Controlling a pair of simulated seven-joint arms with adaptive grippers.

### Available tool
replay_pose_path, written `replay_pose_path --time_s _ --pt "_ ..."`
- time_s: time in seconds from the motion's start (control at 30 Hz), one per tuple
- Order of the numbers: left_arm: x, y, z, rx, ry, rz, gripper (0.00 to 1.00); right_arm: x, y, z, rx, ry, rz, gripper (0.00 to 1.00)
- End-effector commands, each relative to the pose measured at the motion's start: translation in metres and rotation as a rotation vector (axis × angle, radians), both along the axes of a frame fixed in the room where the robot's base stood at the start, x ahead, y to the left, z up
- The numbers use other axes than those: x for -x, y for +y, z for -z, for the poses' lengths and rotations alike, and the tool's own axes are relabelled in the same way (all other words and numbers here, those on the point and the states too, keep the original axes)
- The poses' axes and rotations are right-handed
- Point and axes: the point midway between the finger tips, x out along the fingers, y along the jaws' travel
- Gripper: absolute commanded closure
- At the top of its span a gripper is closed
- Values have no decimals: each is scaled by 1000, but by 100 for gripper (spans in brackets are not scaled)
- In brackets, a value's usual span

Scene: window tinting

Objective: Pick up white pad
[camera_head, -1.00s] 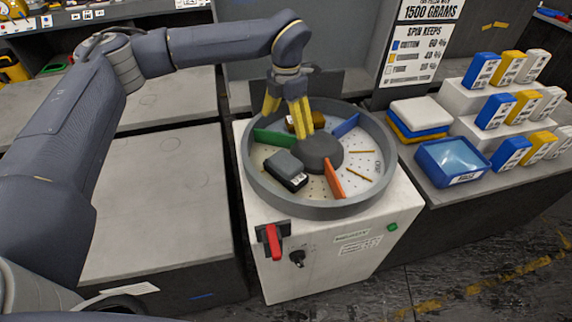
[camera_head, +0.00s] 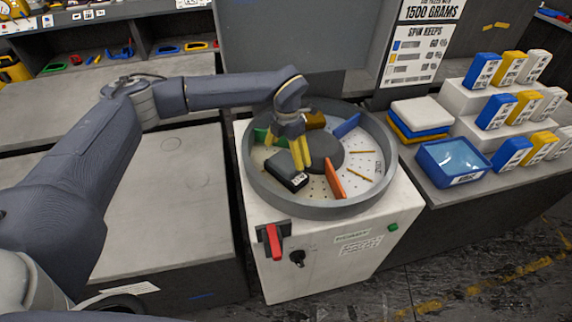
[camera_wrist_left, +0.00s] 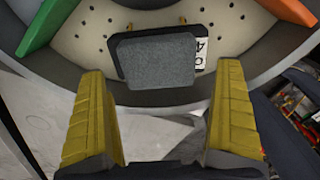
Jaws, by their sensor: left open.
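A white pad (camera_head: 422,111) lies on top of a stack with blue and yellow layers on the right counter in the head view. My left gripper (camera_head: 286,155) is far to its left, over the round grey drum. It is open and empty. Its yellow fingers are spread in the left wrist view (camera_wrist_left: 162,75). A dark block with a grey top (camera_head: 287,168) lies on the drum floor close to the fingertips. In the left wrist view this block (camera_wrist_left: 158,60) sits ahead of the gap between the fingers. My right gripper is not in view.
The drum (camera_head: 318,211) has a raised rim and green, blue (camera_head: 346,125) and orange (camera_head: 335,178) dividers. A blue tub (camera_head: 454,163) stands in front of the pad stack. The left bench (camera_head: 150,210) is clear.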

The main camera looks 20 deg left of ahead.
Motion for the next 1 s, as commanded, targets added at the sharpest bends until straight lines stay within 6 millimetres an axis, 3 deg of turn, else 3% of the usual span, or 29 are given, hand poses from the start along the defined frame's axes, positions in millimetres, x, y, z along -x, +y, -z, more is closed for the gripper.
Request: replay_pose_path --time_s 0.4,0.77,1.0 --pt "0 2 45 0 1 0 0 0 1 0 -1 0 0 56" --pt "0 3 51 0 0 -1 0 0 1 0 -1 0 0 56" --pt "0 3 50 0 0 -1 27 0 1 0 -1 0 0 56"
